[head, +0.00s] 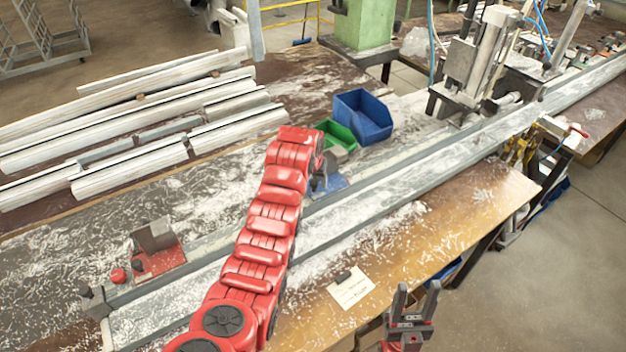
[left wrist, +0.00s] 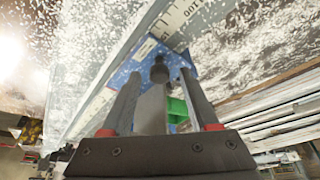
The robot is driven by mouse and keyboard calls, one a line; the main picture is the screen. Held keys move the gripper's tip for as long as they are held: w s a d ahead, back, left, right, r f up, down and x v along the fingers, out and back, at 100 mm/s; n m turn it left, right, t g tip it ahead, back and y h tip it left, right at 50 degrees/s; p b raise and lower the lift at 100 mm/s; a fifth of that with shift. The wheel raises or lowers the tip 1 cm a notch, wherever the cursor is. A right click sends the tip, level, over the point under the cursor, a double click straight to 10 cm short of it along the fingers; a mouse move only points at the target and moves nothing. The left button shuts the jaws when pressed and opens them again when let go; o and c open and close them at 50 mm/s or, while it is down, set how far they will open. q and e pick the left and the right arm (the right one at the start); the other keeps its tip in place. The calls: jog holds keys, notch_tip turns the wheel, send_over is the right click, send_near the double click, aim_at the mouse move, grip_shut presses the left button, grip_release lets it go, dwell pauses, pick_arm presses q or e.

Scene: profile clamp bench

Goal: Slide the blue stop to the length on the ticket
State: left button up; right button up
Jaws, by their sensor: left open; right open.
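The blue stop (head: 333,186) sits at the fence along the bench, partly hidden behind my left gripper (head: 321,172). In the left wrist view, its blue plate (left wrist: 148,62) lies by a printed scale (left wrist: 178,14). A grey upright block (left wrist: 152,108) with a dark knob (left wrist: 158,73) stands between the two fingers of my left gripper (left wrist: 160,80). Those fingers are open, one to each side; I cannot tell whether either touches. The ticket (head: 350,289) lies on the front bench edge, its writing too small to read. My right gripper (head: 408,308) is open and empty in front of the bench.
A red stop (head: 157,256) stands at the left of the fence. A blue bin (head: 362,117) and a green bin (head: 336,134) stand behind the blue stop. White profiles (head: 130,95) lie at the back left. A clamp machine (head: 480,65) stands at the right.

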pick_arm(q)
jog(key=shift+s+r, duration=0.1)
jog(key=shift+r, duration=0.1)
jog(key=p+v, duration=0.8)
jog(key=v, duration=0.9)
jog(key=shift+f, duration=0.1)
